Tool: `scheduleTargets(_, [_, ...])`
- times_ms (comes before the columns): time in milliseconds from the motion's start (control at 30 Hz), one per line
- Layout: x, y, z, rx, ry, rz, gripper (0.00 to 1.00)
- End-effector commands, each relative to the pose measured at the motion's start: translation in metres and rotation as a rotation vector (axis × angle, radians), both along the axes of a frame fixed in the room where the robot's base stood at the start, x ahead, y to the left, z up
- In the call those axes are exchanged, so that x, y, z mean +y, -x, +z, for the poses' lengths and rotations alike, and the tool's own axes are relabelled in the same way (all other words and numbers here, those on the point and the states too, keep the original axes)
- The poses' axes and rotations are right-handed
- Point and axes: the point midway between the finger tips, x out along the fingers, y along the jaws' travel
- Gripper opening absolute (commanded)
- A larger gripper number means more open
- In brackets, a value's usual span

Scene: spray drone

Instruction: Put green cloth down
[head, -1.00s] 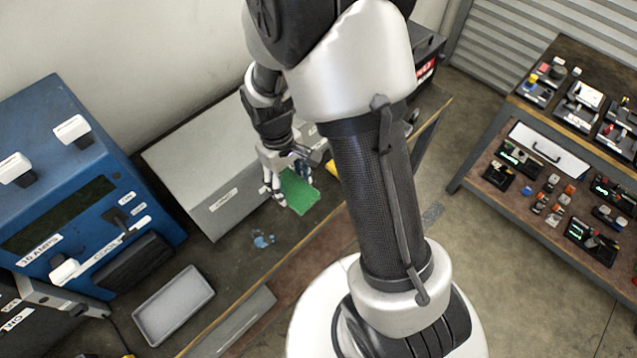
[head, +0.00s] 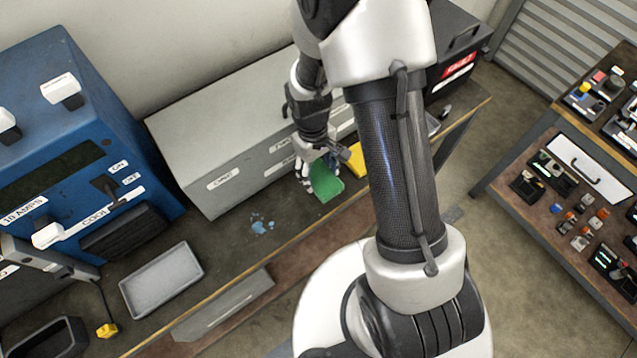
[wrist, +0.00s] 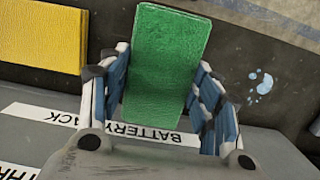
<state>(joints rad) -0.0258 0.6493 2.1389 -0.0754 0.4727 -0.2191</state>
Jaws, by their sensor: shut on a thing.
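The green cloth (head: 327,184) is a flat folded rectangle. My gripper (head: 307,177) is at its left end in the head view, by the front of the grey cabinet. In the wrist view the green cloth (wrist: 165,68) sits between the two blue-padded fingers of my gripper (wrist: 165,95), which are shut on it. The cloth's far end sticks out beyond the fingers. Whether its underside touches the bench (head: 225,262) cannot be told.
A blue spill (head: 262,224) marks the bench at left. The grey labelled cabinet (head: 215,180) stands behind. A grey tray (head: 162,282) and blue power unit (head: 75,150) are further left.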

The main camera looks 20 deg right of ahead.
Motion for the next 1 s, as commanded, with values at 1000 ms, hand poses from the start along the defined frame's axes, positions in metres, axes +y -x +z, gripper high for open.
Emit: scheduleTargets(1000, [0.0, 0.0, -0.056, -0.001, 0.001, 0.001, 0.67])
